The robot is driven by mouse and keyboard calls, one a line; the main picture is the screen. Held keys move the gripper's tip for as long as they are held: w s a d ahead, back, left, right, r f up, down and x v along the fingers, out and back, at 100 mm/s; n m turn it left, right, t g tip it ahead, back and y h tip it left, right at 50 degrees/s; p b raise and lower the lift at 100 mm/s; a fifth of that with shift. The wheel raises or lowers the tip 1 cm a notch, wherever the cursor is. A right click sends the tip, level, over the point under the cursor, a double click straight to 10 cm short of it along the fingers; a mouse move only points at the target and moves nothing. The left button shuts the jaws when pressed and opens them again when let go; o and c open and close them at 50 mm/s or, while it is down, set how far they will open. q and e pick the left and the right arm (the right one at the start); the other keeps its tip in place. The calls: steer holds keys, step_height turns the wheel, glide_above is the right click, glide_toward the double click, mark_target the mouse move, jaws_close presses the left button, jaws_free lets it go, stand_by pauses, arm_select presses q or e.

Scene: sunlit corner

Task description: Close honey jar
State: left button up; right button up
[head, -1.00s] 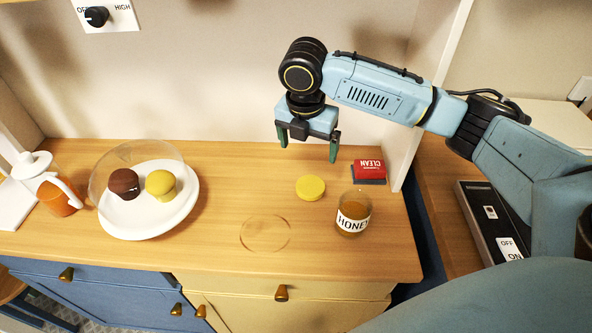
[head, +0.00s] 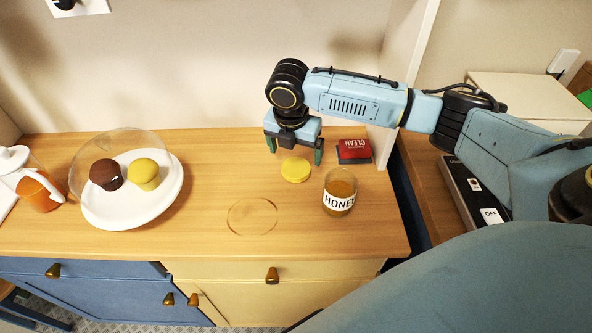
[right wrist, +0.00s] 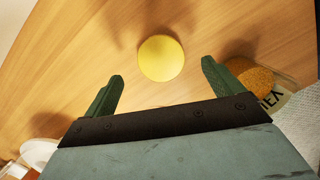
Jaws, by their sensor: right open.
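The honey jar (head: 340,192) stands upright and open on the wooden counter, with amber honey inside and a "HONEY" label; in the right wrist view the jar (right wrist: 250,76) shows at the right, beside a finger. The round yellow lid (head: 296,170) lies flat on the counter, behind and left of the jar, apart from it. In the right wrist view the lid (right wrist: 161,58) shows ahead, between the fingers' lines. My right gripper (head: 294,158) is open and empty, pointing down above and just behind the lid. My left gripper is out of view.
A red "CLEAN" box (head: 353,150) stands behind the jar.

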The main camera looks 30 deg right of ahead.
mark_target(296, 167)
steer(key=shift+w+d+f+b, duration=0.1)
steer(key=shift+f+b, duration=0.1)
steer(key=shift+f, duration=1.1)
steer(key=shift+d+f+b, duration=0.1)
steer(key=shift+f+b, duration=0.1)
steer(key=shift+f, duration=1.1)
steer(key=shift+c, duration=0.4)
steer(key=c, duration=1)
